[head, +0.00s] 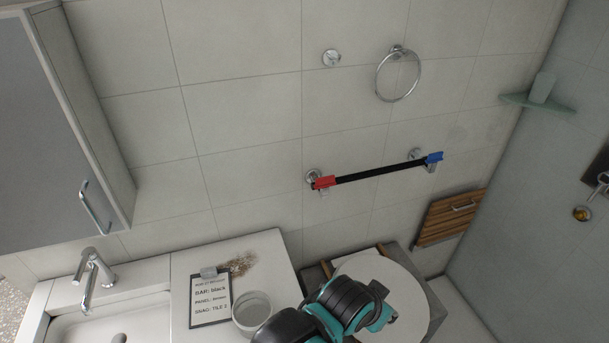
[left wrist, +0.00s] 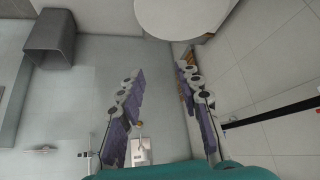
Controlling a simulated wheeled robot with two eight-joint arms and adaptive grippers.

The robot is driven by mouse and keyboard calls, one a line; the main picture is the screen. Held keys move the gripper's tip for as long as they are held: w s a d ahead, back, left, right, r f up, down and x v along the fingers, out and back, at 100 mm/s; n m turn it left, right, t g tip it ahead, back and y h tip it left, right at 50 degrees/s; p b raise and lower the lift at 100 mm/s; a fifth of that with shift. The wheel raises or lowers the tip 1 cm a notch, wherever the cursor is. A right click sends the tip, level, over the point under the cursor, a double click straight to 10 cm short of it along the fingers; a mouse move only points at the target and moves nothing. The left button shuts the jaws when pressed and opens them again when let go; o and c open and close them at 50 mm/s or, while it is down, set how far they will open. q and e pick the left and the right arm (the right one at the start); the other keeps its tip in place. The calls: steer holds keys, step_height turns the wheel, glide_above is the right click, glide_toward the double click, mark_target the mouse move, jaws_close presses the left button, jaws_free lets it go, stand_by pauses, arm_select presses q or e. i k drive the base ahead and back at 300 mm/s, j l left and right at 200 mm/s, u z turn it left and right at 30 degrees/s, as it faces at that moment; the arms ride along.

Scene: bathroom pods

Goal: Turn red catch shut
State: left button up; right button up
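In the head view a black bar (head: 378,171) runs along the tiled wall, with the red catch (head: 325,183) at its left end and a blue catch (head: 434,158) at its right end. I cannot tell whether the red catch is open or shut. In the left wrist view my left gripper (left wrist: 160,105) has its fingers spread apart with nothing between them. The black bar (left wrist: 275,115) shows at the right of that view, apart from the fingers; the red catch does not show there. My right gripper is in neither view.
A teal and black arm link of mine is low in the head view. A towel ring (head: 398,77) and a round wall fitting (head: 332,58) are above the bar. A clipboard (head: 210,305) and a cup (head: 251,313) are on the counter. A wooden panel (head: 449,217) is at right.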

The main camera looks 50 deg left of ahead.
mark_target(326, 181)
steer(key=u, duration=1.5)
